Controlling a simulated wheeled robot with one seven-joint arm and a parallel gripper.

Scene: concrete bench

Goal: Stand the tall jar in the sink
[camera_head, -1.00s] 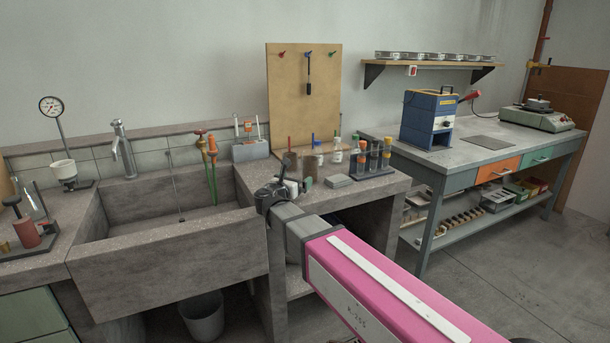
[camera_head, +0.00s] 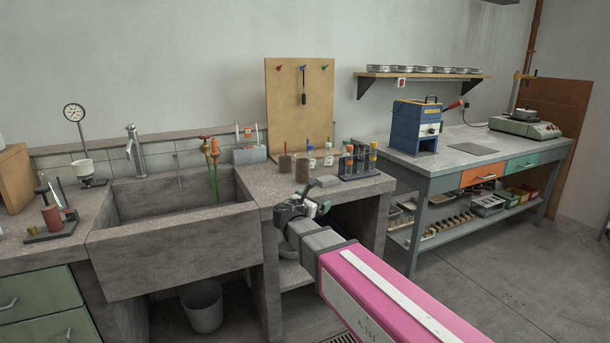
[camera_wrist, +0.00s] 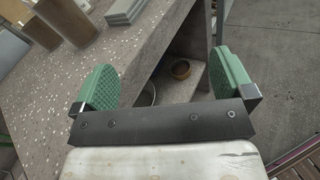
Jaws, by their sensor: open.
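The sink (camera_head: 175,248) is a deep grey concrete basin at the left of the bench, empty as far as I see. Two brown jars stand close together on the bench right of it: one at the left (camera_head: 285,164), one slightly nearer (camera_head: 302,170). I cannot tell for sure which is the tall jar. A brown jar also shows at the upper left of the wrist view (camera_wrist: 66,22). My gripper (camera_head: 306,207) is open and empty in front of the bench edge, below and apart from the jars. Its green pads show in the wrist view (camera_wrist: 163,84).
Capped bottles (camera_head: 328,158) stand behind the jars, and a rack of tubes (camera_head: 358,162) to their right. Grey slabs (camera_head: 327,181) lie near the bench front. A bucket (camera_head: 203,307) stands below.

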